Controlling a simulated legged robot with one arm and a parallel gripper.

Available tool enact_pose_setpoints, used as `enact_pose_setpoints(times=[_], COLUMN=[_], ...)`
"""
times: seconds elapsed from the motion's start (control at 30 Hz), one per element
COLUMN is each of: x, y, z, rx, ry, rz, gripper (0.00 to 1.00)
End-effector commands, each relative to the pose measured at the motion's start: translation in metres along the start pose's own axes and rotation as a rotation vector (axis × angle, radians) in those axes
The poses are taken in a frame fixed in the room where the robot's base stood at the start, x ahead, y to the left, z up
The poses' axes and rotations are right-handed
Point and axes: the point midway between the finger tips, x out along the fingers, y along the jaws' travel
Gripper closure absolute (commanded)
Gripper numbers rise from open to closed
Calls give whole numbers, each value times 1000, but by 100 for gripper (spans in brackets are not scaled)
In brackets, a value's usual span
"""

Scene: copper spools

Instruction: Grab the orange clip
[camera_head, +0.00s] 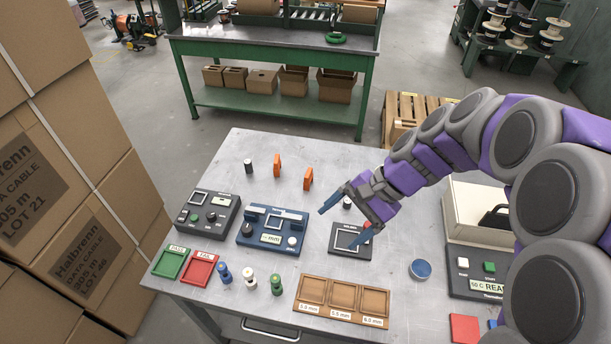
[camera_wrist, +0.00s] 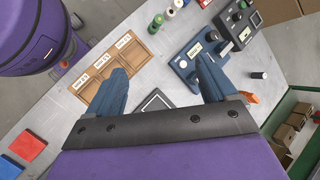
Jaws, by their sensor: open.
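Two orange clips stand on the metal table in the head view, one at the back (camera_head: 278,165) and one a little nearer and to the right (camera_head: 308,180). My gripper (camera_head: 345,222) is open and empty, above the table by the black square-topped device (camera_head: 350,238), to the right of and nearer than both clips. In the wrist view my gripper's fingers (camera_wrist: 160,62) are spread wide. An orange piece (camera_wrist: 252,98) shows just outside the right finger, partly hidden by the gripper; I cannot tell which clip it is.
A dark cylinder (camera_head: 248,166) stands left of the clips. Blue (camera_head: 270,238) and grey (camera_head: 207,213) devices lie nearer. A wooden three-slot tray (camera_head: 341,300) is at the front. Stacked cartons (camera_head: 60,190) rise at left. The table's back area around the clips is mostly clear.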

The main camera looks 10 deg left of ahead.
Motion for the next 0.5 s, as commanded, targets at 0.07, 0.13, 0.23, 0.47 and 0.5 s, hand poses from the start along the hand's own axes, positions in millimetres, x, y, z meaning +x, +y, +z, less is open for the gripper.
enact_pose_setpoints(times=[0.07, 0.13, 0.23, 0.47, 0.5], x=[2, 7, 14, 41, 46], y=[-24, -43, -71, -126, -133], z=[-19, -34, -59, -119, -130], rx=[60, 116, 197, 395, 430], ry=[-38, -71, -113, -201, -216], rz=[-53, -95, -156, -276, -296], gripper=[15, 15, 15, 15, 15])
